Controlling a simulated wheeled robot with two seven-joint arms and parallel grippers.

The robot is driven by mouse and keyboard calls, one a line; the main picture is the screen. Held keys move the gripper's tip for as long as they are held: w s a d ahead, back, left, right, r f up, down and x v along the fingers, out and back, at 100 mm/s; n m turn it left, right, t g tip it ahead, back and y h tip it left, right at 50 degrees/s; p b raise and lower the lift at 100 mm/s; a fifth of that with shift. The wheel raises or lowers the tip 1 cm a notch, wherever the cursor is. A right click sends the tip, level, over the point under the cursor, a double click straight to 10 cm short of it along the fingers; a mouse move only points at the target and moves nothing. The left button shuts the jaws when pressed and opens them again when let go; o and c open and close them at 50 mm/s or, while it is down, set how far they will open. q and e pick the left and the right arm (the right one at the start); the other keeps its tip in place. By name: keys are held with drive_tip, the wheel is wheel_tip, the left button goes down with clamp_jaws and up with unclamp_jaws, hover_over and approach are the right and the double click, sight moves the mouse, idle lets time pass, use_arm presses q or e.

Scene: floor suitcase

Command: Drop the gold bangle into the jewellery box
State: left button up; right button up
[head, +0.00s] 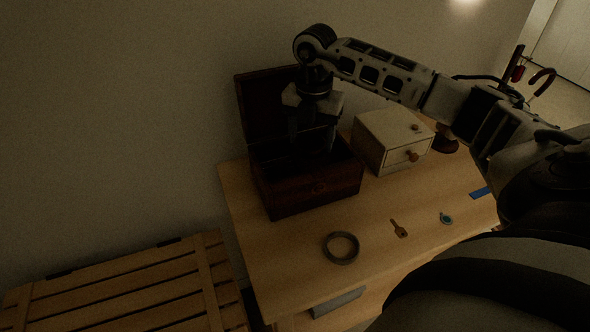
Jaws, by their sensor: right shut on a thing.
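The jewellery box (313,192) is a dark reddish-brown wooden box on the table, with its lid (262,100) standing open against the wall side. My right gripper (312,142) points down over the open box, its fingertips at about the opening. Its fingers are spread apart around something too dark to make out. The inside of the box is in shadow. My left gripper is not in view.
A cream box with a drawer and knob (384,147) stands right of the jewellery box. A brass-coloured key (399,228), a small teal round item (446,218) and a blue item (481,193) lie on the table. A slatted wooden crate (120,290) stands lower left.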

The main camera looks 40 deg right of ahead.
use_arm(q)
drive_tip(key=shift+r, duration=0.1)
use_arm(e)
drive_tip(key=o, duration=1)
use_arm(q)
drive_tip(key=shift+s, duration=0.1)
use_arm(e)
drive_tip(key=shift+o, duration=0.2)
drive_tip(key=shift+r, duration=0.2)
use_arm(q)
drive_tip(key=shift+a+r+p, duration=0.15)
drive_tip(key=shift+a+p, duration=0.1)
drive_tip(key=shift+p, duration=0.5)
use_arm(e)
wheel_tip(320, 180, up, 16)
drive_tip(key=shift+f, duration=0.2)
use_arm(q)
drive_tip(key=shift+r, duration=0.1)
